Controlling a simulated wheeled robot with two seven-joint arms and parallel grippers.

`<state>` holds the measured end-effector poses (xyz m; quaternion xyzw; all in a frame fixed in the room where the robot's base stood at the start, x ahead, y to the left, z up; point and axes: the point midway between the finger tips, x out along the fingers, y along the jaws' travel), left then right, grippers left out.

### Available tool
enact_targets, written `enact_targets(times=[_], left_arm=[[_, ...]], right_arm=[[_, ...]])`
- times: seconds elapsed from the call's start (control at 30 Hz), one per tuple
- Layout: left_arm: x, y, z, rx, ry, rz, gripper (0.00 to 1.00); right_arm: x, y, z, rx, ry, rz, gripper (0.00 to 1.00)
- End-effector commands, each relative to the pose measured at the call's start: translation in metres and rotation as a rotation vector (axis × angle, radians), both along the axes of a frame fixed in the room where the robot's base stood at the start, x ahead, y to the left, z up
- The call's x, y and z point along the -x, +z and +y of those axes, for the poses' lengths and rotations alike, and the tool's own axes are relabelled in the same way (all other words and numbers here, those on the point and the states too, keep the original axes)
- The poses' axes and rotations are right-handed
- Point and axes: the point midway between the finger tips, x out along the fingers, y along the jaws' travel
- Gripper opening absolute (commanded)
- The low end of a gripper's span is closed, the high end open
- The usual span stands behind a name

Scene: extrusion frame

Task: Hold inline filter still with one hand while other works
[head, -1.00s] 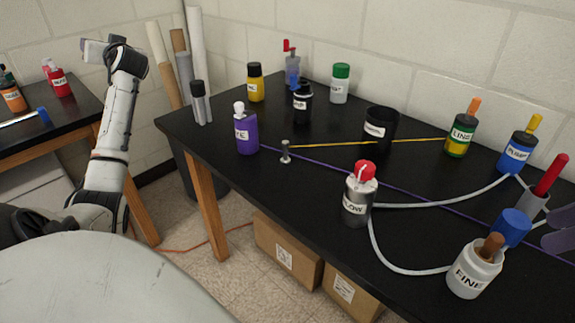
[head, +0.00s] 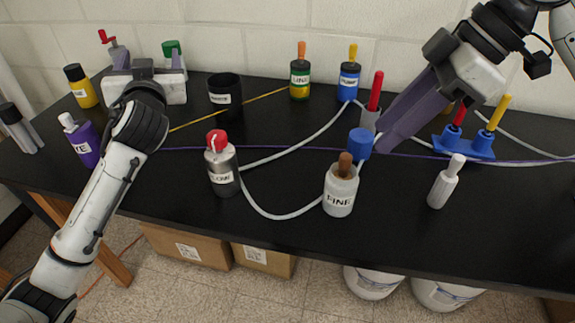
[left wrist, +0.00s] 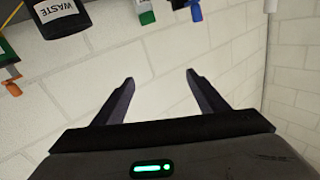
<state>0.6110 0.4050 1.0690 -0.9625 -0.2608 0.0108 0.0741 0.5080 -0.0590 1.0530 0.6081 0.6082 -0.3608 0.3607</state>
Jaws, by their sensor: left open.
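No part is labelled as the inline filter. A blue cylinder (head: 360,142) sits in the white tubing (head: 282,216) beside a grey body with a red handle (head: 375,90); I cannot tell if this is it. The tubing also meets the white FINE bottle (head: 340,192) and the silver red-topped bottle (head: 222,170). My right gripper (head: 382,142) reaches in from the upper right, its fingers close beside the blue cylinder. Whether they grip anything is unclear. My left gripper (head: 145,62) is over the back left of the table, open and empty in the left wrist view (left wrist: 160,80).
The WASTE cup (head: 225,96), LINE bottle (head: 300,82) and PUMP bottle (head: 349,80) stand along the back. The purple bottle (head: 82,140) stands left. A blue stand (head: 465,145) and a white bottle (head: 443,185) stand right. The front-left table is clear.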

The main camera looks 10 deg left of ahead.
Motion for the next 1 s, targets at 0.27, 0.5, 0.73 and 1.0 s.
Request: enact_targets(times=[0.27,0.5,0.73,1.0], left_arm=[[0.017,0.007,-0.169,0.13,-0.317,-0.069,0.66],[0.071,0.021,-0.301,0.272,-0.601,-0.109,0.66],[0.154,0.041,-0.405,0.428,-0.884,-0.121,0.66],[0.162,-0.08,-0.405,0.29,-0.847,0.234,0.66]], right_arm=[[0.0,0.0,0.0,0.0,0.0,0.0,0.31],[0.0,0.0,0.0,0.0,0.0,0.0,0.31],[0.0,0.0,0.0,0.0,0.0,0.0,0.31],[0.0,0.0,0.0,0.0,0.0,0.0,0.31]])
